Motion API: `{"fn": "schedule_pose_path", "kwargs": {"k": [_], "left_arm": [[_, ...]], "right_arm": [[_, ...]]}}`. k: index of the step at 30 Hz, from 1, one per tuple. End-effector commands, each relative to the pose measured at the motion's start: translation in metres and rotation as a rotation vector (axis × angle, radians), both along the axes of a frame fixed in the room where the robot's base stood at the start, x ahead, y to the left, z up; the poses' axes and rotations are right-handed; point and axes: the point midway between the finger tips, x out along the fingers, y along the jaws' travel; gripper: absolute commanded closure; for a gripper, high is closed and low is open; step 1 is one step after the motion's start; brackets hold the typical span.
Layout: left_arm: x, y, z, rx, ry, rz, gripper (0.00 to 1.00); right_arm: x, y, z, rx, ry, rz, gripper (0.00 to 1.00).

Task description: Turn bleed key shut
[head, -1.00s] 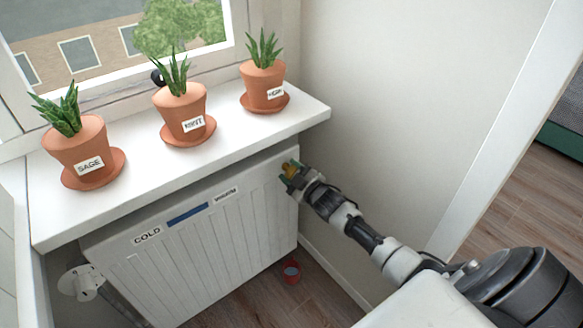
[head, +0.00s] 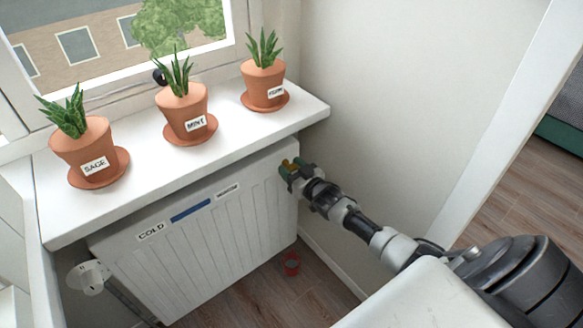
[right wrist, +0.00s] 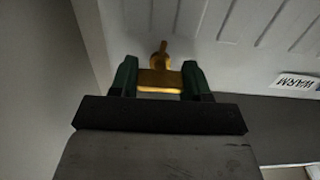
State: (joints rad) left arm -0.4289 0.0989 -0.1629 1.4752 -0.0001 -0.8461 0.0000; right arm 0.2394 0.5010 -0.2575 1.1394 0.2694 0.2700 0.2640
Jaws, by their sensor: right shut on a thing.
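The brass bleed key (right wrist: 160,80) shows in the right wrist view, between the green fingertips of my right gripper (right wrist: 159,78). Its narrow end points at the white radiator panel (right wrist: 225,30). In the head view my right gripper (head: 291,170) is at the upper right end of the radiator (head: 200,250), just under the windowsill. It is shut on the key, of which a small brass bit shows there. The valve behind the key is too small to make out. My left gripper is not in view.
Three potted plants, sage (head: 82,148), mint (head: 184,112) and another (head: 263,82), stand on saucers on the windowsill (head: 225,140) above. A wall (head: 380,90) is close on the right.

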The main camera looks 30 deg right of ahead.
Motion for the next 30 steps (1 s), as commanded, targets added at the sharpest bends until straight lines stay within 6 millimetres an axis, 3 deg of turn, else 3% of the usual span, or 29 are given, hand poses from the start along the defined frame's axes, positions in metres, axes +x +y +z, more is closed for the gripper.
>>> {"fn": "schedule_pose_path", "kwargs": {"k": [17, 18, 22, 30], "left_arm": [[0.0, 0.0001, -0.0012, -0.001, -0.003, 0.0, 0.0], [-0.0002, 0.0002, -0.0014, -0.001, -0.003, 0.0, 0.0], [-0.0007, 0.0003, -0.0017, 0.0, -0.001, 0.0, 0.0], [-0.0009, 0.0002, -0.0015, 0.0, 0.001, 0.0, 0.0]], "right_arm": [[-0.0007, 0.0003, -0.0022, 0.033, 0.008, 0.0, 0.77], [-0.0007, 0.0004, -0.0023, 0.033, 0.008, 0.0, 0.49], [-0.0005, 0.0003, -0.0017, 0.032, 0.006, 0.0, 0.29], [-0.0006, 0.0001, -0.0006, 0.03, 0.003, 0.0, 0.28]]}}
